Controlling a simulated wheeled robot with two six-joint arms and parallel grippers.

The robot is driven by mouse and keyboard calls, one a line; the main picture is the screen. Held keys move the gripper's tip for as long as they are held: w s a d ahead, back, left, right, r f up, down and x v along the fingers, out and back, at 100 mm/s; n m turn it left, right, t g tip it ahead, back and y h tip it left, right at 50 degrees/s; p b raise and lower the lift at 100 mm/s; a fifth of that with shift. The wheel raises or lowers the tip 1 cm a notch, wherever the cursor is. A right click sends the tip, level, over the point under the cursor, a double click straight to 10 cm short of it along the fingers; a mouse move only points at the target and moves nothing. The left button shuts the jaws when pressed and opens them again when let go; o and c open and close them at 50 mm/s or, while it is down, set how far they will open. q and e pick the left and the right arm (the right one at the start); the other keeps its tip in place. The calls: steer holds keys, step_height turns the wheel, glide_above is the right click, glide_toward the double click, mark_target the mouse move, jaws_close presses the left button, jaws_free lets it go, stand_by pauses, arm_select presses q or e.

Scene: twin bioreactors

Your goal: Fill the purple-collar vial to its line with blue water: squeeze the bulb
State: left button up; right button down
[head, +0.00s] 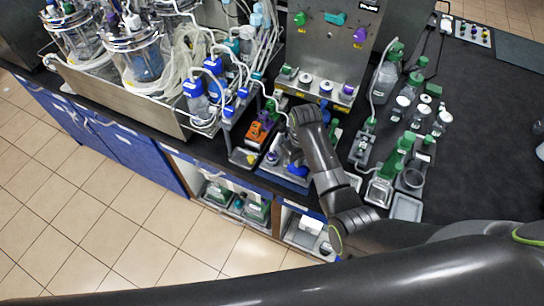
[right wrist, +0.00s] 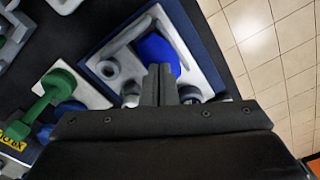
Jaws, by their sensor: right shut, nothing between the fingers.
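The blue bulb (right wrist: 158,52) lies in a pale tray with a dark blue edge (right wrist: 95,47) in the right wrist view. My right gripper (right wrist: 160,72) is shut with nothing between its fingers. Its fingertips overlap the near side of the bulb in that view; I cannot tell whether they touch it. In the head view the blue bulb (head: 298,170) shows at the tray's front, beside my right arm. A small round piece with a purple tint (head: 272,158) sits at the tray's left; I cannot tell if it is the purple-collar vial. No water level is readable. My left gripper is out of view.
An orange device (head: 258,132) stands left of the tray. Green-capped bottles (head: 403,145) and small jars stand at right. A steel panel (head: 325,50) with coloured knobs rises behind. Bioreactor vessels (head: 138,60) fill the left.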

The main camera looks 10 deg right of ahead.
steer(key=shift+f, duration=1.05)
steer(key=shift+r+p, duration=0.3)
steer(key=shift+r, duration=1.2)
steer(key=shift+f, duration=0.1)
steer(key=shift+f+b, duration=0.35)
steer(key=shift+f, duration=1.05)
steer(key=shift+r+p, duration=0.35)
steer(key=shift+r, duration=1.1)
